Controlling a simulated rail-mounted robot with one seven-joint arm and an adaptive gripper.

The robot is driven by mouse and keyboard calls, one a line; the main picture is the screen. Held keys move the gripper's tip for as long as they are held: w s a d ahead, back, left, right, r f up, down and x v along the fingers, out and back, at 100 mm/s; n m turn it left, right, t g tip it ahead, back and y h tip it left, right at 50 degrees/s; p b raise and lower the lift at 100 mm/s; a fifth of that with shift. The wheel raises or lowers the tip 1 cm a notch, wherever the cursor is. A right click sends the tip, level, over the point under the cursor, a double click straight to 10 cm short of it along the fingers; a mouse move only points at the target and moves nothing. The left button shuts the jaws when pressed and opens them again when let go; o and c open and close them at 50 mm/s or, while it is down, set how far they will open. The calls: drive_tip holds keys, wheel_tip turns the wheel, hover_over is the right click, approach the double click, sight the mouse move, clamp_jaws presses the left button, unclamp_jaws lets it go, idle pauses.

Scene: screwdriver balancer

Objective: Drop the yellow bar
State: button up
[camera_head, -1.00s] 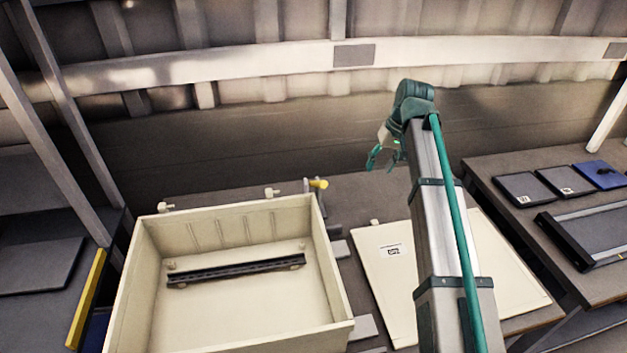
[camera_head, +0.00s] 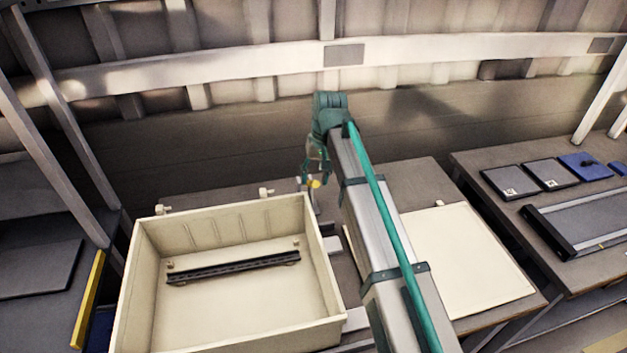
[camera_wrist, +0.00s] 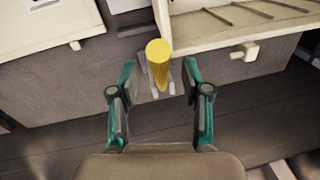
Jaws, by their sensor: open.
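The yellow bar (camera_head: 315,184) is a short round bar on a grey support beside the back right corner of the cream box. My gripper (camera_head: 316,172) is over it at the end of my arm and partly hides it. In the wrist view the yellow bar (camera_wrist: 158,62) points up towards the camera. It lies between the two green fingers of my gripper (camera_wrist: 158,78), which are spread wide. A gap shows on both sides, so neither finger appears to touch it. The exact depth of the fingers around the bar is hard to tell.
The cream box (camera_head: 331,262) holds a black slotted rail (camera_head: 235,268). A cream panel (camera_head: 475,262) lies on the table to its right. Knobs (camera_wrist: 247,51) stick out from the box's back wall. Dark trays (camera_head: 502,181) and a blue tray (camera_head: 583,166) lie on the right table.

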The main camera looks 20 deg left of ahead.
sight(310, 183)
drive_tip(key=shift+s+a+f+p, duration=0.1)
drive_tip(key=shift+f+p, duration=0.1)
drive_tip(key=shift+f, duration=0.6)
drive_tip(key=shift+a+f+p, duration=0.1)
drive_tip(key=shift+f+p, duration=0.05)
drive_tip(key=shift+f, duration=0.6)
drive_tip(key=shift+c, duration=0.3)
clamp_jaws()
